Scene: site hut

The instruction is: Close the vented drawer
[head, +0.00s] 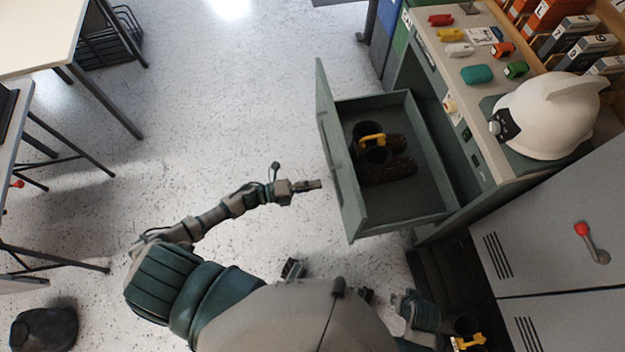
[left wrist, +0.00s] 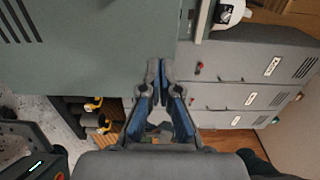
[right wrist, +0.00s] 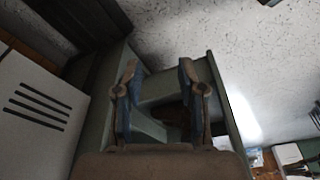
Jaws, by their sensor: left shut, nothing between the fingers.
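The open drawer (head: 400,212) is grey-green and pulled out of the bench, and dark boots (head: 385,165) with a yellow loop lie in it. Its tall front panel (head: 333,140) faces left. In the left wrist view a broad grey-green panel (left wrist: 110,50), apparently this front, has dark vent slots at its left. My left gripper (head: 312,185) is shut and empty, pointing at the front from a short way off; it also shows in the left wrist view (left wrist: 160,75). My right gripper (right wrist: 160,75) is open with nothing seen between its fingers. The head view does not show it clearly.
The bench top carries a white helmet (head: 548,115) and several small coloured pieces. A grey slotted cabinet (head: 540,245) with a red-knobbed lever stands at lower right. Yellow-looped boots (head: 468,340) stand low beside it.

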